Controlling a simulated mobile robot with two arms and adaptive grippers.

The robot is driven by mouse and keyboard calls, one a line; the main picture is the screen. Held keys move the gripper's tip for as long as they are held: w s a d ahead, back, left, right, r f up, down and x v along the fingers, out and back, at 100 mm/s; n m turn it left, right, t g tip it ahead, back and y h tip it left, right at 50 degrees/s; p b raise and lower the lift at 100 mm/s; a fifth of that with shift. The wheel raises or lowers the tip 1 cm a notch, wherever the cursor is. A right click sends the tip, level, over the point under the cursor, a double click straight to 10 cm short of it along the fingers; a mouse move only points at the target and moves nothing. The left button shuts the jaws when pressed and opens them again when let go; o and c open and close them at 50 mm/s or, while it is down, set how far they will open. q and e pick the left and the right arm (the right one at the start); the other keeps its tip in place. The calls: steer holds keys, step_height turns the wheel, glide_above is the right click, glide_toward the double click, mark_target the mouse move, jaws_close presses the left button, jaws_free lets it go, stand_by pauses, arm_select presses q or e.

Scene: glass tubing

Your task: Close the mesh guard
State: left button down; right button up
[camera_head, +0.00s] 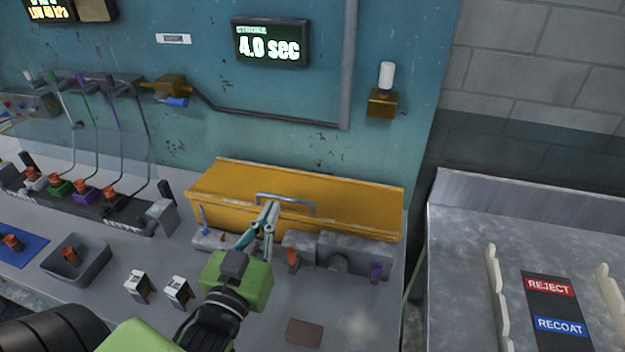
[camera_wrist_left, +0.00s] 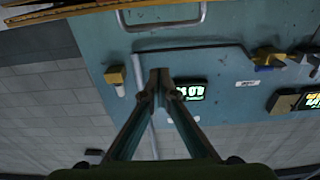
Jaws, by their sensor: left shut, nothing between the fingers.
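The mesh guard is a yellow-orange panel (camera_head: 345,205) at the back of the bench in the head view, sloping behind and above grey fixtures. It has a grey bar handle (camera_head: 298,199) near its middle. My left gripper (camera_head: 269,210) is shut and empty, its fingertips overlapping the left part of the handle in the head view. I cannot tell if they touch it. In the left wrist view the shut fingertips (camera_wrist_left: 160,76) appear below the handle (camera_wrist_left: 160,26), with a gap in the picture. The guard's edge (camera_wrist_left: 65,11) shows at the top left. My right gripper is out of view.
Grey fixtures (camera_head: 352,249) with an orange and a purple piece sit below the guard. Two small switches (camera_head: 178,291) and a grey tray (camera_head: 78,262) stand to the left. A metal table (camera_head: 460,285) with reject and recoat labels is at the right.

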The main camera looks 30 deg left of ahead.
arm_select(q)
steer(key=r+p, duration=0.1)
steer(key=p, duration=0.3)
glide_above(283, 198)
steer(key=shift+w+d, duration=0.15)
steer(key=shift+d, duration=0.15)
steer(key=f, duration=0.1)
steer(key=s+f, duration=0.1)
steer(key=f, duration=0.1)
steer(key=shift+s+d+f, duration=0.15)
steer(key=shift+s+f, duration=0.2)
steer(key=shift+f, duration=0.2)
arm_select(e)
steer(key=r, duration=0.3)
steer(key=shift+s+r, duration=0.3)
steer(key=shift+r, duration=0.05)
